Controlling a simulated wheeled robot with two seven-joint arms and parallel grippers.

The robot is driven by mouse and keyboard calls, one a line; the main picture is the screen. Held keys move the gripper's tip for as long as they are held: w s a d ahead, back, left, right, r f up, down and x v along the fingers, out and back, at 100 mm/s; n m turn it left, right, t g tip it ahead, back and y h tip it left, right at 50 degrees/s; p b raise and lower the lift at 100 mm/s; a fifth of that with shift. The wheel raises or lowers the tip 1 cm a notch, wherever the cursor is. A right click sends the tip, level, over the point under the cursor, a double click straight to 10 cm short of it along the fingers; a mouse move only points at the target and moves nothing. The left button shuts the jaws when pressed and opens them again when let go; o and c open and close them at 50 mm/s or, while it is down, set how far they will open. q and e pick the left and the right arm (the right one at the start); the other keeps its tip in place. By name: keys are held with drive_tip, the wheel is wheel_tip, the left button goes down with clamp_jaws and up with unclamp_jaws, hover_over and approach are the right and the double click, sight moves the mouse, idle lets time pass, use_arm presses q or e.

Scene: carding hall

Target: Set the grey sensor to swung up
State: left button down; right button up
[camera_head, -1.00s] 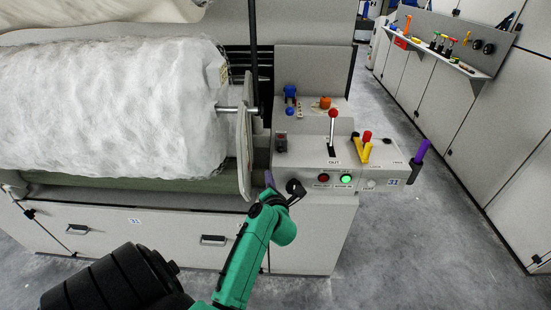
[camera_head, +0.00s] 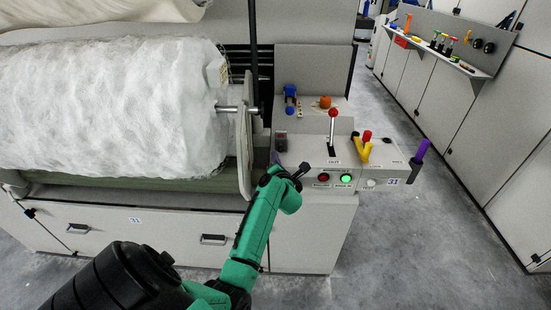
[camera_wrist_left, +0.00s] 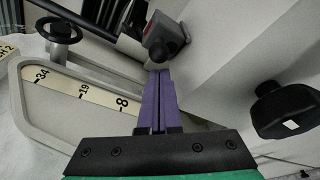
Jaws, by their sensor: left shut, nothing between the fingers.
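The grey sensor (camera_head: 281,142) is a small dark block on the left end of the control panel, beside the roll's end plate. In the left wrist view it is a grey box with a red spot (camera_wrist_left: 165,36), hanging at the end of a short arm just past my fingertips. My left gripper (camera_head: 275,158) is just below it; its purple fingers (camera_wrist_left: 160,74) are pressed together with nothing between them. Whether the tips touch the sensor I cannot tell. My right gripper is not in view.
The end plate (camera_head: 245,150) of the large white fibre roll (camera_head: 110,105) stands close left of the gripper.

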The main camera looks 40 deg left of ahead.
sight(281, 147)
use_arm(q)
drive_tip(key=shift+w+d+r+m+p, duration=0.25)
drive_tip(key=shift+r+m+p, duration=0.2)
drive_tip(key=shift+m+p, duration=0.5)
drive_tip(key=shift+d+r+m+y+p, duration=0.25)
drive_tip(key=shift+m+y+p, duration=0.2)
drive_tip(key=shift+m, duration=0.3)
drive_tip(key=shift+w+d+r+m+y+p, duration=0.15)
drive_tip(key=shift+w+d+m+p, duration=0.1)
drive_tip(key=shift+m, duration=0.3)
drive_tip(key=shift+w+d+r+m+y+p, duration=0.1)
drive_tip(key=shift+m+p, duration=0.1)
drive_tip(key=shift+m, duration=0.35)
drive_tip(key=shift+w+d+r+m+y, duration=0.1)
drive_tip(key=shift+w+d+m+y, duration=0.15)
drive_tip(key=shift+m, duration=0.65)
drive_tip(key=m, duration=0.2)
drive_tip(key=w+d+m+t, duration=0.1)
drive_tip(key=m, duration=0.1)
drive_tip(key=shift+d+m+t, duration=0.2)
drive_tip(key=shift+m+t, duration=0.1)
drive_tip(key=m, duration=0.2)
drive_tip(key=d+m+t, duration=0.1)
drive_tip(key=m, duration=0.1)
drive_tip(key=w+m+b, duration=0.1)
drive_tip(key=m, duration=0.1)
drive_tip(key=shift+w+d+f+t, duration=0.1)
drive_tip(key=shift+d+f+t, duration=0.2)
drive_tip(key=shift+f, duration=0.05)
drive_tip(key=shift+m, duration=0.4)
